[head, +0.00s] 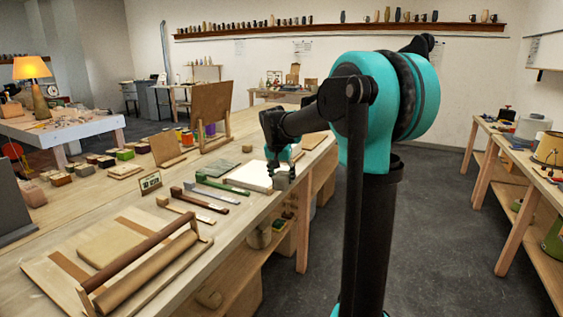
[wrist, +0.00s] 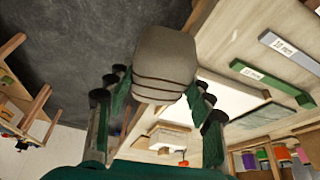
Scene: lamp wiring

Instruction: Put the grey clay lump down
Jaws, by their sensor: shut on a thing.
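The grey clay lump (head: 281,182) is a rounded grey block with grooves across it. It fills the upper middle of the wrist view (wrist: 165,60). My gripper (head: 279,168) is shut on it, with a green and black finger on each side in the wrist view (wrist: 158,92). The lump is at the right edge of the long wooden bench (head: 232,217), just right of a white slab (head: 250,176). I cannot tell whether its underside touches the bench.
A wooden roller and boards fill the near bench. Dark open floor (head: 430,220) lies right of the bench.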

